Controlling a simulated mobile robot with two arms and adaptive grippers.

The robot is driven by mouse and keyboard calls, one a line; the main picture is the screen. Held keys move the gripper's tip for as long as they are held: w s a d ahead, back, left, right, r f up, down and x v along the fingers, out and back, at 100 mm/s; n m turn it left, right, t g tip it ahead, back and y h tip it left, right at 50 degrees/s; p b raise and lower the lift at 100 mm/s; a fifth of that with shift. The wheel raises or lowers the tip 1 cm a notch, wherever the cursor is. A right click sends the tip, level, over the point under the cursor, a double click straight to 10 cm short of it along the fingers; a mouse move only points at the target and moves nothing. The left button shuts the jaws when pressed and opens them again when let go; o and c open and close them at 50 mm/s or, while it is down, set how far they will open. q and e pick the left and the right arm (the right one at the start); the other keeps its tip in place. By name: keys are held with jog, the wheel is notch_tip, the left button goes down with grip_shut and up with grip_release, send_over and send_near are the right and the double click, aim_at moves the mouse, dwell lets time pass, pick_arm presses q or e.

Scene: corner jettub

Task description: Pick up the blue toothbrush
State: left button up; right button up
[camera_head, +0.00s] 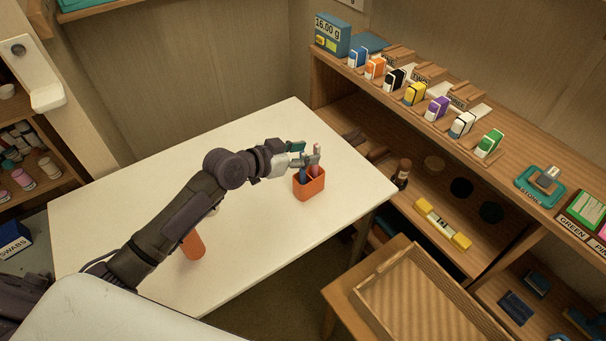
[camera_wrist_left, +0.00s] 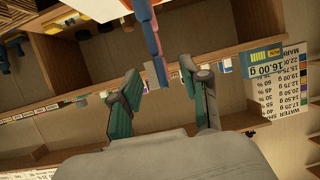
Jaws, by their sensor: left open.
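An orange two-slot holder (camera_head: 309,188) stands on the white table (camera_head: 250,205) near its right side. A blue toothbrush (camera_head: 303,173) and a pink toothbrush (camera_head: 316,153) stand upright in it, close together. My left gripper (camera_head: 304,153) is open at the upper part of the brushes. In the left wrist view, blue and pink lengths of brush (camera_wrist_left: 159,68) lie in line between the open, teal-padded fingers (camera_wrist_left: 160,78), with a gap on both sides. I cannot tell where one brush ends and the other begins there. My right gripper is out of view.
An orange cylindrical object (camera_head: 193,246) stands on the table, partly behind my left arm. A wooden shelf with several small coloured boxes (camera_head: 415,94) runs along the right. A wooden tray (camera_head: 425,300) lies at the lower right. The table's far end is clear.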

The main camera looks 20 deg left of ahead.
pick_arm(q)
grip_shut()
dwell(0.3)
